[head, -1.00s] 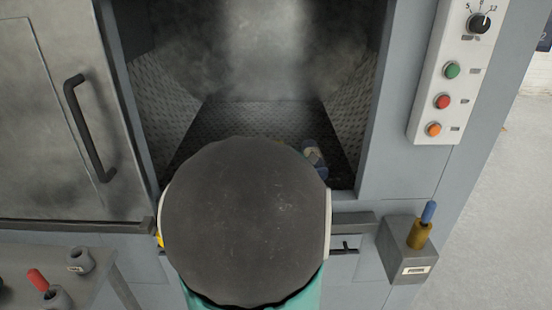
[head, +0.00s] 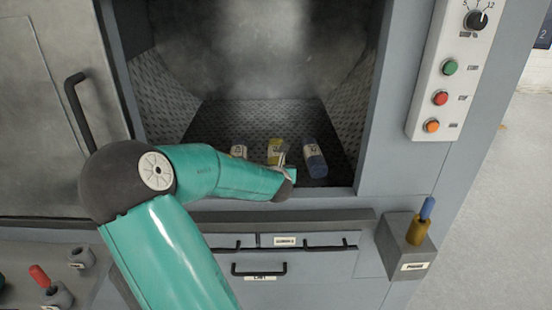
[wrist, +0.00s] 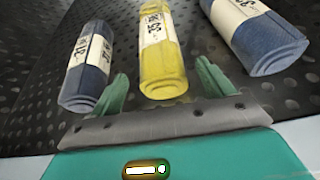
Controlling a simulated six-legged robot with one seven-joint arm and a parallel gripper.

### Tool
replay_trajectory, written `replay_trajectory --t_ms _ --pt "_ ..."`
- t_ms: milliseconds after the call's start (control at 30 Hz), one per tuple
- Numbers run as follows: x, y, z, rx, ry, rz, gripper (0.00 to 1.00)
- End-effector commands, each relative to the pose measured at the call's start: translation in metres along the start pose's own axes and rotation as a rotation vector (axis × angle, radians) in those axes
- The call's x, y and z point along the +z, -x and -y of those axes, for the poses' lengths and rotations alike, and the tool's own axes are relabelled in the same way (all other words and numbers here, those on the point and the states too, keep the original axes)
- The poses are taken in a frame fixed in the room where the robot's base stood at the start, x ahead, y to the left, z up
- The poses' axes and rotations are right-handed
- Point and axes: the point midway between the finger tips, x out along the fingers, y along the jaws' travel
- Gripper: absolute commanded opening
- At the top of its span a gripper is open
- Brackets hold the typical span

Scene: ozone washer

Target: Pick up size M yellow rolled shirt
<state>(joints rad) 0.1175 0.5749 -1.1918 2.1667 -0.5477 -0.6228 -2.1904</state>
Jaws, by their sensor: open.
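The yellow rolled shirt (head: 276,147) lies in the chamber between two other rolls; its size label is not clearly legible. In the wrist view the yellow roll (wrist: 163,75), with a white label band, points lengthwise away from me. My gripper (wrist: 162,72) is open and empty, its two green fingers on either side of the yellow roll's near end. Whether they touch it I cannot tell. In the head view my gripper (head: 284,174) is at the chamber's front edge, covering the near part of the yellow roll.
A blue-grey roll (wrist: 87,66) lies left of the yellow one and a blue roll (wrist: 262,40) lies right, close to the right finger. The chamber floor (head: 255,115) behind the rolls is clear. The chamber's side walls and front sill (head: 345,193) bound the space.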

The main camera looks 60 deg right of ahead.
Motion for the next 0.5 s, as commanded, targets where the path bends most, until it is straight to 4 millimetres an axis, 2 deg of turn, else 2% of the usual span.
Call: replay_trajectory --t_ms 333,500 --pt "-0.003 -0.043 0.003 -0.003 0.007 -0.001 0.80" --pt "-0.003 -0.052 0.002 -0.002 0.004 -0.002 0.80"
